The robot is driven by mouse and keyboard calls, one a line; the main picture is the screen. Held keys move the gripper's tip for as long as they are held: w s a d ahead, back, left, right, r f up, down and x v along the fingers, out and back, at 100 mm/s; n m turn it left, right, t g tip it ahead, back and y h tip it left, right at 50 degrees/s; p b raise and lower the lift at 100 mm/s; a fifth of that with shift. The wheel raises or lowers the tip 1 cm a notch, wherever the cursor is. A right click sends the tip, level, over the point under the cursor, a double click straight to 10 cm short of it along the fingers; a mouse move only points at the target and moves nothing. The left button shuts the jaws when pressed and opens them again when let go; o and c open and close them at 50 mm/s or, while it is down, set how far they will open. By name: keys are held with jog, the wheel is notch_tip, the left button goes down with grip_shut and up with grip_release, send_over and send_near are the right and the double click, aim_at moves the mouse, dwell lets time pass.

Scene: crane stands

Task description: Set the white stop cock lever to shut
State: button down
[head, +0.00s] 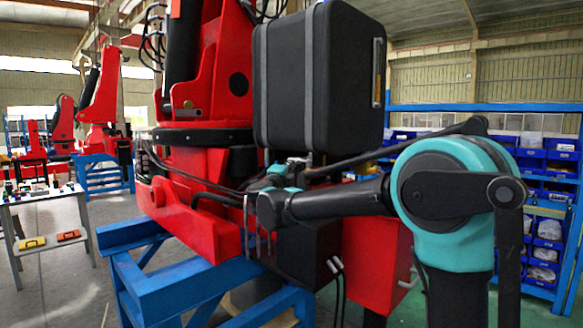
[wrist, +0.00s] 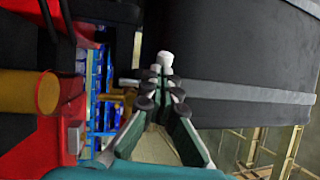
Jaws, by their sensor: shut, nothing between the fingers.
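A small white piece (wrist: 165,59), which looks like the stop cock lever, shows in the wrist view just beyond my fingertips. My gripper (wrist: 161,74) is shut and empty, its dark fingertips close together. I cannot tell whether the fingertips touch the white piece. A short pale rod (wrist: 129,82) and a yellow brass-like part (wrist: 117,98) show to the left of the fingers, partly hidden. In the head view I cannot make out the lever, and my gripper's fingertips cannot be clearly seen between the red machine and the black case.
A large black case (head: 320,85) stands close above my wrist. The red crane body (head: 195,225) rests on a blue stand (head: 165,295). A yellow cylinder (wrist: 25,92) is at the left in the wrist view. Dark hoses run near my arm. Blue shelving (head: 545,150) stands at right.

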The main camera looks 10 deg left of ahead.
jog(key=shift+w+a+m+h, duration=0.1)
jog(key=shift+w+m+h, duration=0.15)
jog(key=shift+m+h, duration=0.45)
jog(key=shift+w+a+m+g+h, duration=0.2)
jog(key=shift+w+m+g+h, duration=0.45)
jog(key=shift+w+h, duration=0.65)
jog(key=shift+s, duration=0.1)
